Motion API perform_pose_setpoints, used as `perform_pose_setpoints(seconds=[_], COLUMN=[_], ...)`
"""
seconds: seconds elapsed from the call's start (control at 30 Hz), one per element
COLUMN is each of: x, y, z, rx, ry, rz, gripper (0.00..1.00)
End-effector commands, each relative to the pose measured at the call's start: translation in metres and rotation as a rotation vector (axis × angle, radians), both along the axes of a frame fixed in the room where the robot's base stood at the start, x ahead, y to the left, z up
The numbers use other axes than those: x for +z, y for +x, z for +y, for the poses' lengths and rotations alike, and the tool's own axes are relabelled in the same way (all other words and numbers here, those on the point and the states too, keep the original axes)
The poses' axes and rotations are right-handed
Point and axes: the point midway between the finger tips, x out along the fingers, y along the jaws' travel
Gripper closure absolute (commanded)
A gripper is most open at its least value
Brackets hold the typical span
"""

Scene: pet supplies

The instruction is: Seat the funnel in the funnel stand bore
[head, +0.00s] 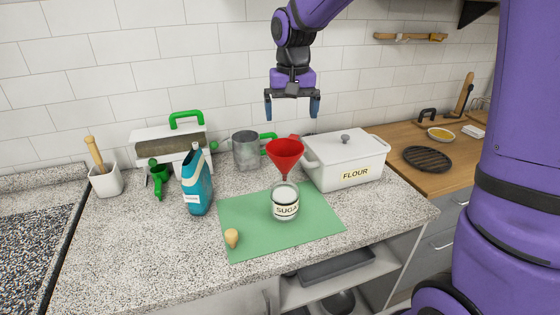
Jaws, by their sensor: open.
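The jar stands on a green mat (248,240) with a small tan object (232,238). A white FLOUR box (345,160) is close on the right. A metal mug (245,151), blue bottle (197,184) and green-handled item (158,178) stand left. The front-left counter is clear.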

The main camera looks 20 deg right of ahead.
Motion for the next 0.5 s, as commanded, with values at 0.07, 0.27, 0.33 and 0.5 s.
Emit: perform_pose_setpoints(seconds=[0.07, 0.27, 0.33, 0.5], x=[-0.01, -0.023, -0.032, -0.057], y=[0.01, 0.018, 0.018, 0.017], z=[0.003, 0.006, 0.006, 0.006], rx=[-0.008, -0.016, -0.017, -0.016], ry=[0.003, 0.005, 0.005, 0.005], rz=[0.018, 0.033, 0.035, 0.035], gripper=[0.0, 0.0, 0.0, 0.0])
